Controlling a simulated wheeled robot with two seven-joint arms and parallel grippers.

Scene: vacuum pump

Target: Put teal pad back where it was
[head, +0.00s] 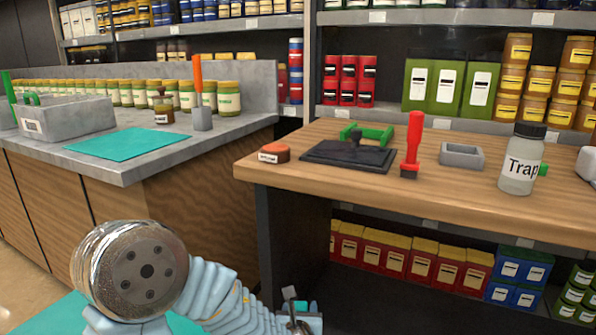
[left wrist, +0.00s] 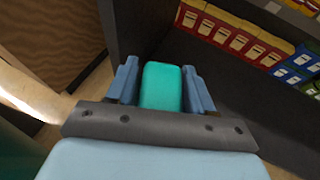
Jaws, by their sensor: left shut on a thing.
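The teal pad (left wrist: 162,92) is a small rounded block in the left wrist view, held between the two light blue fingers of my left gripper (left wrist: 160,72). In the head view my left gripper (head: 302,307) is low at the bottom edge, in front of the dark space under the wooden worktop. Only a small teal patch shows there, and much of the gripper is hidden or cut off. My right gripper is not in view.
The wooden worktop (head: 450,199) holds an orange-brown puck (head: 274,153), black tray (head: 348,157), red-handled tool (head: 412,146), grey open box (head: 461,156) and Trap jar (head: 521,160). A flat teal mat (head: 128,144) lies on the grey counter (head: 225,140). Stocked shelves stand behind.

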